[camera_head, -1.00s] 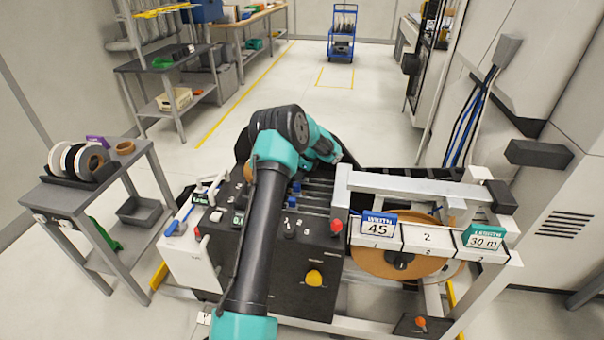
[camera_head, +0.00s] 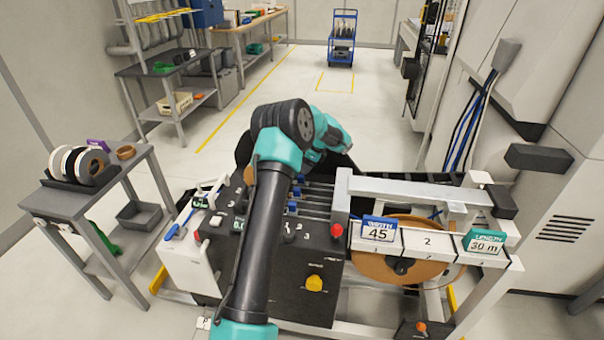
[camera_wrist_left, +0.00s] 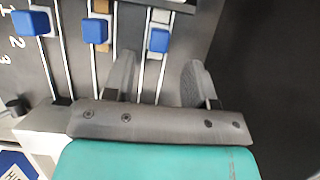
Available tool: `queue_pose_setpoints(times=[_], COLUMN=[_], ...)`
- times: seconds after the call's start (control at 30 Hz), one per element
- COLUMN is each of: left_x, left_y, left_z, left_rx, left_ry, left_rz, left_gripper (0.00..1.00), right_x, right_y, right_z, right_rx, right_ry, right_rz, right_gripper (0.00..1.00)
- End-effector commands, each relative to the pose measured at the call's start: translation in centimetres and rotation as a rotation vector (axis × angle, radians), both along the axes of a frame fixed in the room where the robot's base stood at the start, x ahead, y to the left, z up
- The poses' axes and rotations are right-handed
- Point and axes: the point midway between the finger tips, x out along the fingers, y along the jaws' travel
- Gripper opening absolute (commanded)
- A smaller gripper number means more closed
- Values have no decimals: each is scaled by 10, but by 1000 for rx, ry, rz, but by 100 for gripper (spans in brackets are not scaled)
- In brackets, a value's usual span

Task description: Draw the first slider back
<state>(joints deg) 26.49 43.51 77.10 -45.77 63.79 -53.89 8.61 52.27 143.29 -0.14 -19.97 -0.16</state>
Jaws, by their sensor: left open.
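Several blue slider knobs sit on parallel rails on the dark machine panel. In the left wrist view, one knob (camera_wrist_left: 30,22) is at the upper left, one (camera_wrist_left: 95,30) is in the middle, and one (camera_wrist_left: 158,39) is at the right. My left gripper (camera_wrist_left: 158,72) is open and empty. Its two dark fingers stand apart on either side of the right knob's line, with that knob just beyond the fingertips. Which slider counts as first is not clear. In the head view, my left arm partly hides the panel, and blue knobs (camera_head: 293,207) show beside it.
A frame with a metal bar (camera_head: 405,188), number cards and a brown reel (camera_head: 400,262) stands right of the panel. A grey side table (camera_head: 75,200) holds rolls at the left.

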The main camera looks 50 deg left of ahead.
Motion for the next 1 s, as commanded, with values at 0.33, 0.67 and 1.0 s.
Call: queue_pose_setpoints(times=[0.33,0.67,1.0], left_x=[17,24,24], left_y=[-21,-32,-32], left_z=[63,96,98], left_rx=[1,0,-1], left_ry=[-4,0,1], left_rz=[-2,0,0], left_gripper=[51,51,51], right_x=[0,0,0], right_y=[0,0,0], right_z=[0,0,0], right_rx=[0,0,0], right_ry=[0,0,0], right_rz=[0,0,0], right_gripper=[0,0,0])
